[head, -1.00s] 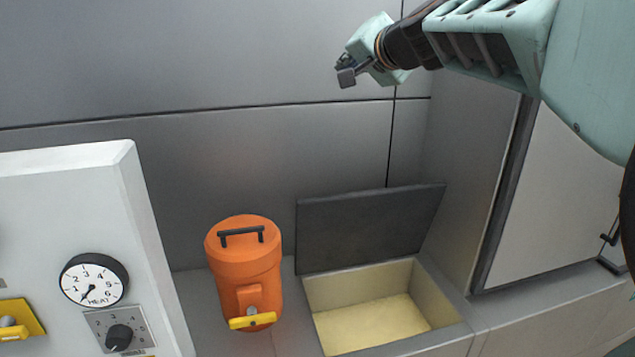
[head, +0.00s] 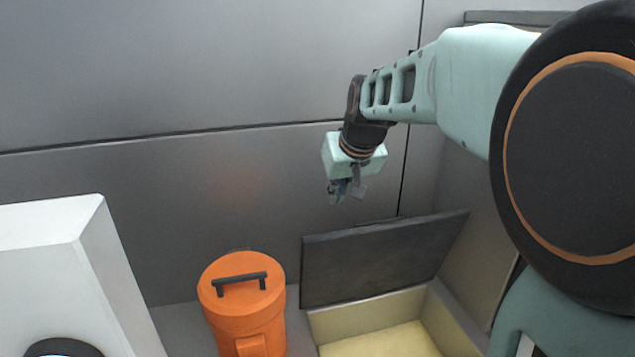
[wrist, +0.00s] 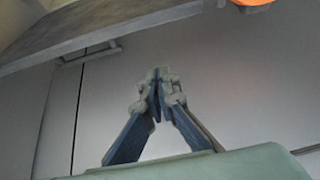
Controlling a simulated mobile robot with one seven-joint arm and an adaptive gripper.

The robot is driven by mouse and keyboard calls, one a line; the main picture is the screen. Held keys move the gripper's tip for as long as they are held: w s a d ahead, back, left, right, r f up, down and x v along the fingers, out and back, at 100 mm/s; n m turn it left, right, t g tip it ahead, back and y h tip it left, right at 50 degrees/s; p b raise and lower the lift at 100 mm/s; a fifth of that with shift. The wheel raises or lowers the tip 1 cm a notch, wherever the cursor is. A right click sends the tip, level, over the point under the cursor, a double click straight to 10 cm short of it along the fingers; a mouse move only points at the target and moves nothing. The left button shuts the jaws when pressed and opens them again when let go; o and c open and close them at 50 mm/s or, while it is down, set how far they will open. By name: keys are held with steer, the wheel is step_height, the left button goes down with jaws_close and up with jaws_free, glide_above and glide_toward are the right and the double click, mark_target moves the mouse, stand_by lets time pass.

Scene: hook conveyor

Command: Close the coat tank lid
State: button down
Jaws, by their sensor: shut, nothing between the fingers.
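The coat tank (head: 370,314) is a pale yellow, open-topped basin, cut off at the bottom of the head view. Its dark grey lid (head: 385,262) stands open, leaning back near the wall. A thin bar (head: 378,222) shows just behind the lid's top edge. My gripper (head: 347,197) points down above the lid's top edge, apart from it in the picture. In the wrist view the fingertips (wrist: 158,78) meet with nothing between them. The lid (wrist: 100,32) crosses the upper left there, with a bar handle (wrist: 90,50) on it, ahead of the fingers.
An orange canister (head: 243,312) with a black top handle stands left of the tank; part of it shows in the wrist view (wrist: 252,3). A white box (head: 75,265) stands at far left. The grey wall (head: 230,180) runs close behind.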

mark_target(335, 232)
steer(key=f, duration=0.3)
steer(key=w+f+p, duration=0.1)
steer(key=f, duration=0.3)
steer(key=shift+w+a, duration=0.15)
steer(key=shift+s+f+p, duration=0.2)
steer(key=shift+s+p, duration=0.1)
steer(key=shift+s, duration=0.2)
steer(key=shift+f+b, duration=0.15)
steer(key=shift+b, duration=0.2)
